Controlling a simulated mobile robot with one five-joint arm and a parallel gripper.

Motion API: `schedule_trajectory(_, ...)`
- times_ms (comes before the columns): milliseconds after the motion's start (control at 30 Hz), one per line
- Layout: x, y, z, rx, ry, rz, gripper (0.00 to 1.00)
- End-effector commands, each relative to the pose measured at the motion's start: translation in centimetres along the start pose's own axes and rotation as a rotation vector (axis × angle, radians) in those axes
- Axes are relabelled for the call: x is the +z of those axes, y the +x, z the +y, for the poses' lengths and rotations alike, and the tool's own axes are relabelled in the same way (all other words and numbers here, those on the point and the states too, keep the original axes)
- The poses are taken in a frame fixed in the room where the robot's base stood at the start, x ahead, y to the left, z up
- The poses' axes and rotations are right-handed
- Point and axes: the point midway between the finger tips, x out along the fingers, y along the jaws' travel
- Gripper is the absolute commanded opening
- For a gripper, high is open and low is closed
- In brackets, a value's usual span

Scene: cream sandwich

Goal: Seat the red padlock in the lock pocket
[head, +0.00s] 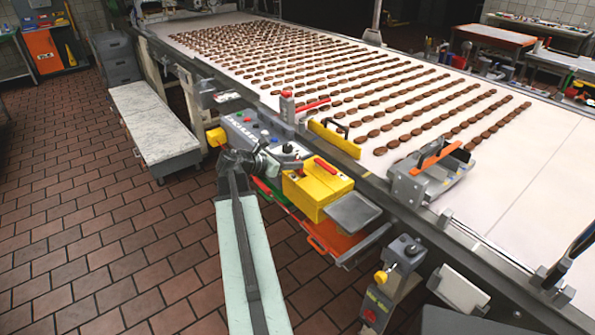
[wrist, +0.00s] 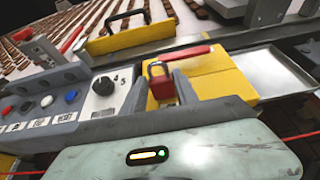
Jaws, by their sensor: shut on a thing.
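The red padlock (wrist: 161,86) is between the two dark fingers of my gripper (wrist: 160,92) in the wrist view. The gripper is shut on it, and the fingers hide part of its sides. The padlock is in front of the yellow box (wrist: 213,77), and I cannot tell whether it touches the box. In the head view my gripper (head: 287,161) is at the left side of the yellow box (head: 318,190), beside the control panel. I cannot pick out the lock pocket in either view.
A red handle (wrist: 184,54) lies on top of the yellow box. The control panel (wrist: 55,98) with buttons and a knob is left of the gripper. A metal tray (head: 353,212) is right of the box. The conveyor (head: 545,150) with rows of brown pieces lies behind.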

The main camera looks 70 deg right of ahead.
Motion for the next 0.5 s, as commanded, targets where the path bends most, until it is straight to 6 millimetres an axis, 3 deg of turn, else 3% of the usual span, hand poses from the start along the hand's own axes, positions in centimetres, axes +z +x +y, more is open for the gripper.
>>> schedule_trajectory(200,0.2,0.9,-1.3,-0.001,0.001,0.0,0.0)
schedule_trajectory(333,-3.0,2.2,-1.0,0.0,0.0,0.001,0.0)
schedule_trajectory(500,-3.3,2.3,-1.0,-0.002,0.002,0.005,0.0)
